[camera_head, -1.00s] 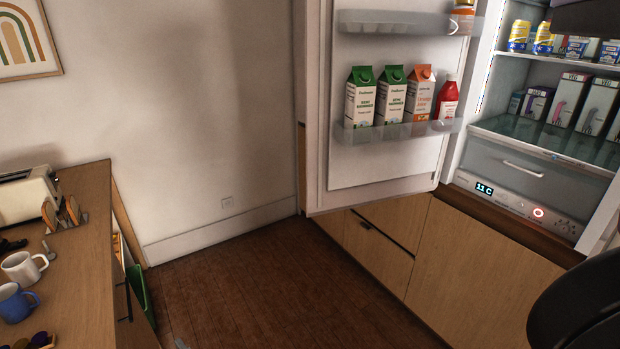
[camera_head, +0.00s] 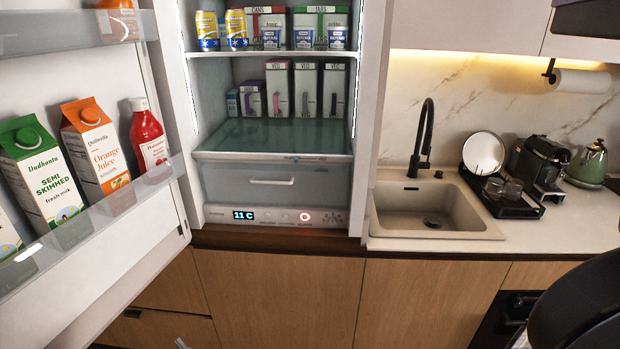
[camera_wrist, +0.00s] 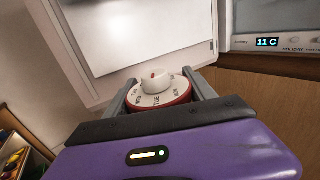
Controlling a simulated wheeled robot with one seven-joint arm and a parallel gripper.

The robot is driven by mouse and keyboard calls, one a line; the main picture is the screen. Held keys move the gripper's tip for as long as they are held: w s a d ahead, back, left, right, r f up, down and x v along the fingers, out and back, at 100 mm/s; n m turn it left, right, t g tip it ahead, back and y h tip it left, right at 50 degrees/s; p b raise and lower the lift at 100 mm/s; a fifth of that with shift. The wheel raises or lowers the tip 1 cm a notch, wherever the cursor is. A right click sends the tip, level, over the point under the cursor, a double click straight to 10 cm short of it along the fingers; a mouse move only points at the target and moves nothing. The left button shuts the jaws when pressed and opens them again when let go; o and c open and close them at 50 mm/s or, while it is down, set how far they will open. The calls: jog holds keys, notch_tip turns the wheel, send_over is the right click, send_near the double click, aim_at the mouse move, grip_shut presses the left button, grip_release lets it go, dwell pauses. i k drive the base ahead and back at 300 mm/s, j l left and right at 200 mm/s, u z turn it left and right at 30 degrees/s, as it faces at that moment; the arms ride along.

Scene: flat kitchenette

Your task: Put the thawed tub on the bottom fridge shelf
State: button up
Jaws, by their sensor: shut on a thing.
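In the wrist view my gripper (camera_wrist: 157,92) is shut on a round tub (camera_wrist: 160,98). The tub has a white lid with a knob and day names round it, and a red rim. Its lower part is hidden behind my gripper. The fridge (camera_head: 370,110) stands open in the head view. Its bottom glass shelf (camera_head: 265,137) is bare in front, with several cartons (camera_head: 305,88) at the back. A drawer (camera_head: 270,190) is below that shelf.
The fridge door (camera_head: 150,62) is swung open to the left, with milk (camera_head: 42,180), orange juice (camera_head: 96,150) and a red bottle (camera_head: 148,140) in its rack. A panel reads 11 C (camera_head: 244,215). A sink (camera_head: 430,212) and dish rack (camera_head: 505,195) are to the right.

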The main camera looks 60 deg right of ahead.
aim_at(307, 136)
jog(key=k+j+z, duration=0.15)
jog(key=z, duration=1.55)
